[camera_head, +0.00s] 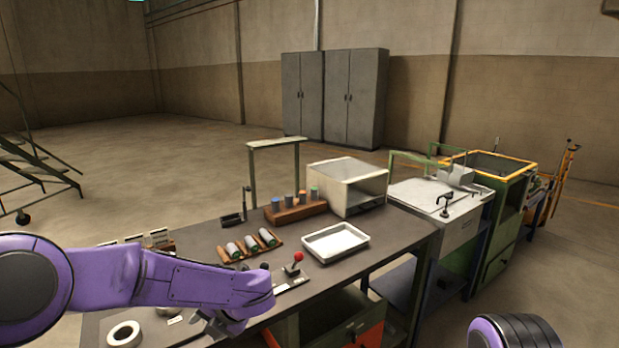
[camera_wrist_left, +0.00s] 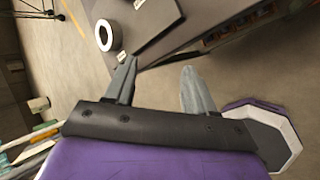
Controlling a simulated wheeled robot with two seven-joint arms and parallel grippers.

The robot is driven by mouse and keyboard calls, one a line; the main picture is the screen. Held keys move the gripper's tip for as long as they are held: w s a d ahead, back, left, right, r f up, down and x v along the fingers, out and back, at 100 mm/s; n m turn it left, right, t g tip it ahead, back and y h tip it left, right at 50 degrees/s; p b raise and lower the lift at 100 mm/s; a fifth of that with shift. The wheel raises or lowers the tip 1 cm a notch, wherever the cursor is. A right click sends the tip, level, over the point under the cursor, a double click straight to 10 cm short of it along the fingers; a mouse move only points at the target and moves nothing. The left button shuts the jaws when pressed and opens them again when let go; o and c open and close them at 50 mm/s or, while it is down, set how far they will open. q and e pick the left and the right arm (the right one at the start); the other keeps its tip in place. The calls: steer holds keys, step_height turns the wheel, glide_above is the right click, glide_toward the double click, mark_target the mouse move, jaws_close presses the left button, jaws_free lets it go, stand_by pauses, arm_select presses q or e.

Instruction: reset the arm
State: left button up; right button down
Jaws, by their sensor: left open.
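My left arm comes in from the left in the head view, purple, reaching over the near part of the dark workbench (camera_head: 205,232). My left gripper (camera_head: 215,325) points down near the bench's front edge, partly hidden by its own wrist. In the left wrist view its two grey fingers (camera_wrist_left: 155,85) stand wide apart with nothing between them. A white ring (camera_head: 124,334) lies on the bench to the left of the gripper; it also shows in the left wrist view (camera_wrist_left: 103,35). My right gripper is out of view; only a purple part of my right arm shows at the lower right.
A red-knobbed lever (camera_head: 294,264), a white tray (camera_head: 335,242), a rack of cylinders (camera_head: 250,245), a wooden block with upright cylinders (camera_head: 296,208) and a pale box furnace (camera_head: 346,186) stand on the bench. Machines stand right; open floor lies left.

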arm_select(q)
steer(key=s+a+f+m+t+h, duration=0.1)
steer(key=s+a+f+m+t, duration=0.15)
steer(key=s+f+m, duration=0.5)
steer(key=s+a+f+m+t+h, duration=0.1)
steer(key=s+a+f+m+t, duration=0.15)
steer(key=f+m, duration=0.9)
steer(key=s+a+f+m+g+h, duration=0.1)
steer(key=s+f+m, duration=0.3)
steer(key=s, duration=0.8)
steer(key=s+a+f+m+g+h+b, duration=0.1)
steer(key=s+f+m+g, duration=0.3)
steer(key=s, duration=0.8)
steer(key=shift+s+a+f+b, duration=0.35)
steer(key=shift+a+f, duration=0.25)
steer(key=shift+f, duration=0.1)
